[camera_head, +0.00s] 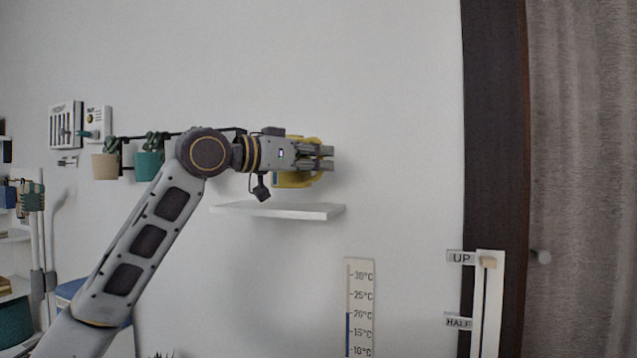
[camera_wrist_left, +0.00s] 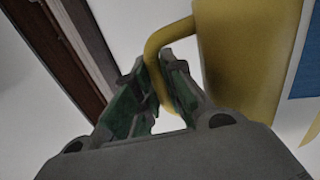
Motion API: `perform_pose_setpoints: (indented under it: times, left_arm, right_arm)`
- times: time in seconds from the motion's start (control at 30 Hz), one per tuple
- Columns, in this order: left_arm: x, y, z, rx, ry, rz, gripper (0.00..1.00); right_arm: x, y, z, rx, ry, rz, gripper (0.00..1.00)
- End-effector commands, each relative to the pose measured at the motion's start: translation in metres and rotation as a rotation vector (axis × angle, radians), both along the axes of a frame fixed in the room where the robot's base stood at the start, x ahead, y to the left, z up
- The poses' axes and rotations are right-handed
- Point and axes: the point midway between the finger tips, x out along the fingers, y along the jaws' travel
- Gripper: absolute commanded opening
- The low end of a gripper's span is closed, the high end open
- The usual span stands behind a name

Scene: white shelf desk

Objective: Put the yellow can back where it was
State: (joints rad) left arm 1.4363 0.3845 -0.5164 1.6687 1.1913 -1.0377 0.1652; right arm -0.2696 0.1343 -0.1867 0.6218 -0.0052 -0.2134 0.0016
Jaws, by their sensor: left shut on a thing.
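The yellow can (camera_head: 295,180) is above the white wall shelf (camera_head: 300,210), partly hidden behind my left gripper (camera_head: 322,157). In the left wrist view, the can (camera_wrist_left: 245,60) fills the upper right, with a blue patch on its side and a curved yellow handle. My left gripper (camera_wrist_left: 158,95) is shut on that handle, its green-padded fingers on both sides of it. In the head view a small gap seems to lie between the can's bottom and the shelf. My right gripper is not in view.
Two hanging plant pots, one beige (camera_head: 105,166) and one teal (camera_head: 148,165), are left of the shelf. A thermometer board (camera_head: 361,305) is below right. A slider panel (camera_head: 489,300) stands by the dark door frame (camera_head: 495,120). The wall above the shelf is bare.

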Motion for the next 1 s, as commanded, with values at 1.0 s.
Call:
perform_pose_setpoints:
  times: [1.0]
  left_arm:
    - [-0.001,0.0,-0.041,-0.002,-0.005,-0.001,0.0]
  right_arm:
    - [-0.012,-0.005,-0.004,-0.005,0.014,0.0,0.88]
